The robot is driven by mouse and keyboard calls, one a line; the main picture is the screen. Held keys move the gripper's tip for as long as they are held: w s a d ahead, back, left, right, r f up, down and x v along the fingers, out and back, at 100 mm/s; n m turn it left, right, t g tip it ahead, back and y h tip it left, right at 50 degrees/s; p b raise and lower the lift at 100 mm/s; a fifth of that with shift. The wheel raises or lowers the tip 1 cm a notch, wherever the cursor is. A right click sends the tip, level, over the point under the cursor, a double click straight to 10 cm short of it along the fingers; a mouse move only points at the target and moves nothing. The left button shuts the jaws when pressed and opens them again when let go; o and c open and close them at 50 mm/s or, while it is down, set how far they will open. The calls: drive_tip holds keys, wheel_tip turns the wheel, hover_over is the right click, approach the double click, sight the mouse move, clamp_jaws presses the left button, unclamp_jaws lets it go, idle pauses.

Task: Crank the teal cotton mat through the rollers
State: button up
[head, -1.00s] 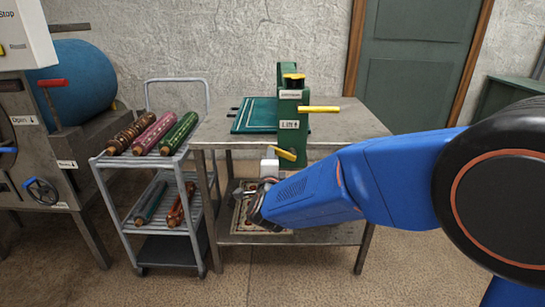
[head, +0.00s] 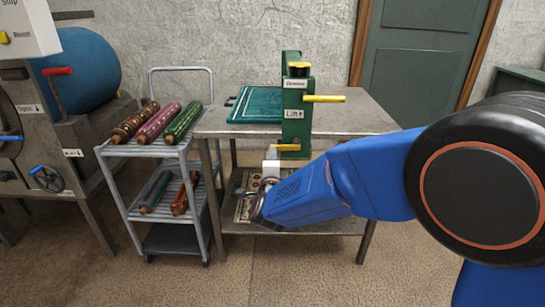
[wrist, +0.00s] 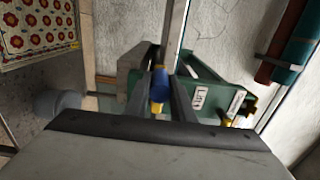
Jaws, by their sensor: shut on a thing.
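The teal mat (head: 254,106) with a pale border lies flat on the metal table, its right edge against the green roller stand (head: 297,125). The stand carries a "Lift" label and a yellow lever (head: 323,99) sticking out right. Low on its front is a yellow crank arm (head: 286,147), nearly level. My gripper is at the stand's front, its fingers mostly hidden in the head view. In the wrist view my gripper (wrist: 160,92) is shut on the blue crank grip (wrist: 159,82), with yellow showing just below it. The rollers are hidden behind the stand.
A grey trolley (head: 150,150) with several rolled rugs (head: 158,122) stands left of the table. A machine with a blue drum (head: 78,72) is farther left. A patterned mat (head: 245,205) lies on the table's lower shelf. Open floor lies in front.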

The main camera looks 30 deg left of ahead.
drive_tip(key=shift+w+d+f, duration=0.15)
drive_tip(key=shift+d+f, duration=0.1)
drive_tip(key=shift+f, duration=0.75)
drive_tip(key=shift+w+d+f, duration=0.1)
drive_tip(key=shift+d+f, duration=0.15)
drive_tip(key=shift+f, duration=0.7)
drive_tip(key=shift+w+d+f, duration=0.35)
drive_tip(key=shift+d+f, duration=0.15)
drive_tip(key=shift+f, duration=0.1)
drive_tip(key=shift+w+d+f, duration=0.3)
drive_tip(key=shift+d+f, duration=0.15)
drive_tip(key=shift+f, duration=0.15)
drive_tip(key=o, duration=1.2)
drive_tip(key=shift+d, duration=0.1)
drive_tip(key=shift+c, duration=0.2)
drive_tip(key=v, duration=1.1)
